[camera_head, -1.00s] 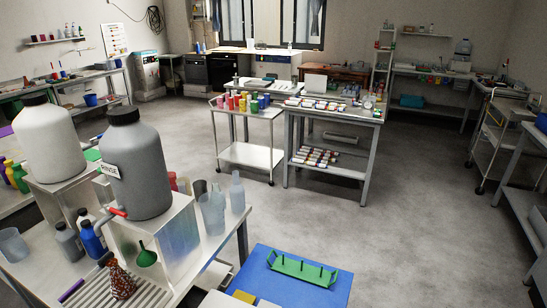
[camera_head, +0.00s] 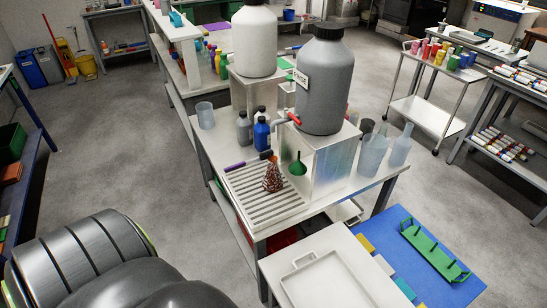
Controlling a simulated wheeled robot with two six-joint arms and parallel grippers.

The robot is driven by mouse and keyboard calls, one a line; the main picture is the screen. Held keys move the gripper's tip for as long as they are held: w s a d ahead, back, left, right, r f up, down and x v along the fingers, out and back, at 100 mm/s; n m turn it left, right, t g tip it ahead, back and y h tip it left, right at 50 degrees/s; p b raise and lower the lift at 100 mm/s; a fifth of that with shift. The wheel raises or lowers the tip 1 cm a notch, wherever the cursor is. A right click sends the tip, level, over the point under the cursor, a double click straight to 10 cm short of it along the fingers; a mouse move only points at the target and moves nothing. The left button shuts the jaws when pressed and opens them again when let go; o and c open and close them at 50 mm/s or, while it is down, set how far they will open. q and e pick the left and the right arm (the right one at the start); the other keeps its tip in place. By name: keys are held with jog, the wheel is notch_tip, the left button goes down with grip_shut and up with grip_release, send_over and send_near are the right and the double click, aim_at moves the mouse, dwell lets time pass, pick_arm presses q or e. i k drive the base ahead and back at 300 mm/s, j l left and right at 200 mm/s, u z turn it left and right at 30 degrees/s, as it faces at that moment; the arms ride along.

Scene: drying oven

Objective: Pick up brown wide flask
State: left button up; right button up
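A brown, speckled flask (camera_head: 272,177) with a wide base and narrow neck stands upright on the ribbed drain tray (camera_head: 252,202) at the left end of the metal table. It looks like the brown wide flask. A green funnel (camera_head: 298,167) is just right of it, and a purple and dark tool (camera_head: 245,162) lies behind it. Neither of my grippers is in view. A large dark grey ribbed part, probably of my own arm, fills the lower left corner, apart from the table.
A grey rinse jug (camera_head: 325,85) and a white jug (camera_head: 254,42) stand on raised blocks behind the flask. Small bottles (camera_head: 261,132) and a clear beaker (camera_head: 205,116) stand nearby. A white tray (camera_head: 322,283) is in front. Open floor lies left.

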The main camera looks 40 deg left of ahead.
aim_at(272, 181)
jog(key=u, duration=1.35)
